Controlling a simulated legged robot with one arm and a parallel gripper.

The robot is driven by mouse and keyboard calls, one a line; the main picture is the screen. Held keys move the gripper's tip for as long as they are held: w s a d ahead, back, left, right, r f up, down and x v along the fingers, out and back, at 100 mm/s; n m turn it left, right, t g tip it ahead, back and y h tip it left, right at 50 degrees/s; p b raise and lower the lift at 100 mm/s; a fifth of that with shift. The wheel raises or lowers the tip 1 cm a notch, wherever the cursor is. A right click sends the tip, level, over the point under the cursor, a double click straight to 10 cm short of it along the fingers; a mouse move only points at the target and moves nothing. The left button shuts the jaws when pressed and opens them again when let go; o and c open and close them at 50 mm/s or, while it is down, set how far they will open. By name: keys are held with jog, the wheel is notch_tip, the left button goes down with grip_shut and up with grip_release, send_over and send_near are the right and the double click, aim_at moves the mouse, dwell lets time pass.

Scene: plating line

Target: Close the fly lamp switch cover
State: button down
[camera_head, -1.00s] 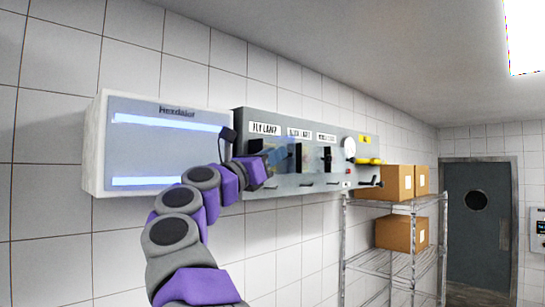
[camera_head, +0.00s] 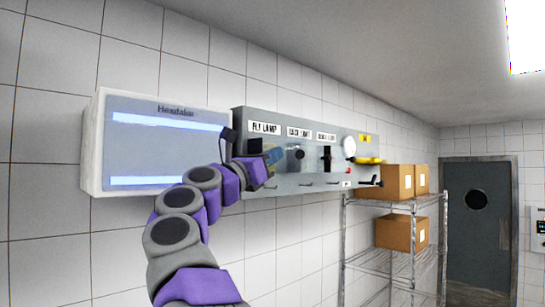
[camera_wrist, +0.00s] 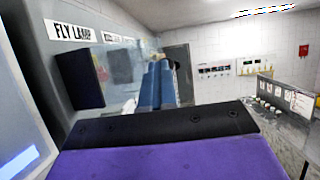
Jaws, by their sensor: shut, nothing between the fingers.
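The grey wall panel (camera_head: 314,187) carries a FLY LAMP label (camera_head: 265,127), which also shows in the wrist view (camera_wrist: 72,32). Below it is a black switch block (camera_wrist: 84,78). A clear, bluish cover (camera_wrist: 121,62) stands out from the panel just right of the block in the wrist view, not flat over it. My gripper (camera_head: 272,160) is at the fly lamp position, in front of the panel. Its blue fingers (camera_wrist: 160,84) are together and empty, right of the cover in the wrist view. Whether they touch the cover is unclear. My arm hides part of the switch.
A white lamp box (camera_head: 155,150) with lit tubes is close at left. Two more labelled switches (camera_head: 296,157) (camera_head: 327,158) sit right of the fly lamp. Hooks line the panel's lower edge. A wire shelf (camera_head: 385,260) with cardboard boxes (camera_head: 398,183) stands further right.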

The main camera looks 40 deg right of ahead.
jog(key=shift+d, duration=0.85)
jog(key=c, duration=1.6)
grip_release()
jog(key=shift+s+d+f, duration=0.1)
jog(key=shift+d, duration=0.3)
jog(key=shift+o, duration=0.9)
jog(key=o, duration=0.5)
jog(key=shift+a, duration=1)
jog(key=b+v, duration=0.6)
jog(key=v, duration=1.1)
jog(key=shift+a, duration=0.2)
